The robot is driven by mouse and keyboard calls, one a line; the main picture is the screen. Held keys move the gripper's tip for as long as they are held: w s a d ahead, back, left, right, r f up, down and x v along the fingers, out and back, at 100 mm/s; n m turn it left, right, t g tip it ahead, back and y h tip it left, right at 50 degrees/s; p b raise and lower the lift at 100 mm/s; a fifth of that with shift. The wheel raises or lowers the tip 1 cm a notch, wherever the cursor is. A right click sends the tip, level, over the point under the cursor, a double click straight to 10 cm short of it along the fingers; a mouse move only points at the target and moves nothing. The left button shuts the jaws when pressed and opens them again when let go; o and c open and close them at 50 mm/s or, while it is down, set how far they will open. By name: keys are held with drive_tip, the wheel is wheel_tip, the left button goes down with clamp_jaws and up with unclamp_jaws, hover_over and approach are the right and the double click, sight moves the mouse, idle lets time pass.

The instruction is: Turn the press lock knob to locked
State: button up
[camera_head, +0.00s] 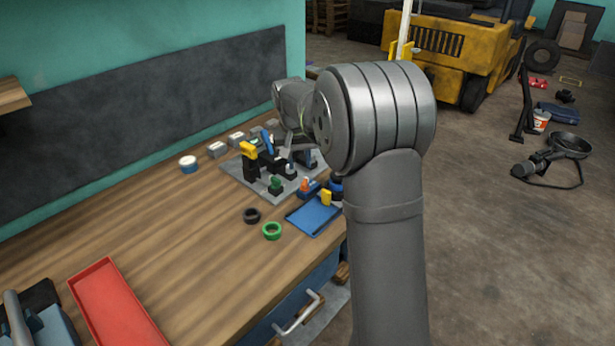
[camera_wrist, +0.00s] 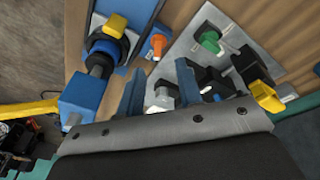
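My gripper (camera_wrist: 160,75) shows in the wrist view with its two blue-grey fingers apart, over the grey plate (camera_wrist: 187,48). A small pale knob-like part (camera_wrist: 163,97) shows between the fingers; I cannot tell whether they touch it. A green knob (camera_wrist: 210,41) on a black base stands on the plate, and a yellow lever (camera_wrist: 267,96) on a black block is to the right. An orange knob (camera_wrist: 157,45) is on a blue block. No label shows which is the press lock knob. In the head view my arm partly hides the plate (camera_head: 233,168).
On the wooden bench are a blue tray (camera_head: 313,217), a black ring (camera_head: 252,215), a green ring (camera_head: 271,231), a red tray (camera_head: 118,305) and a round white-topped tin (camera_head: 188,163). Small grey boxes (camera_head: 217,149) line the plate's back. The bench's middle is clear.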

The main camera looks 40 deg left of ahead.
sight(305, 181)
drive_tip(key=s+d+r+m+t+y, duration=0.15)
drive_tip(key=s+r+m, duration=0.25)
drive_tip(key=r, duration=0.4)
drive_tip(key=shift+t, duration=0.35)
drive_tip(key=x, duration=1.1)
drive_tip(key=d+x, duration=0.1)
drive_tip(key=x, duration=0.5)
drive_tip(key=shift+w+a+f, duration=0.1)
drive_tip(key=shift+w+f, duration=0.15)
drive_tip(key=shift+f, duration=0.1)
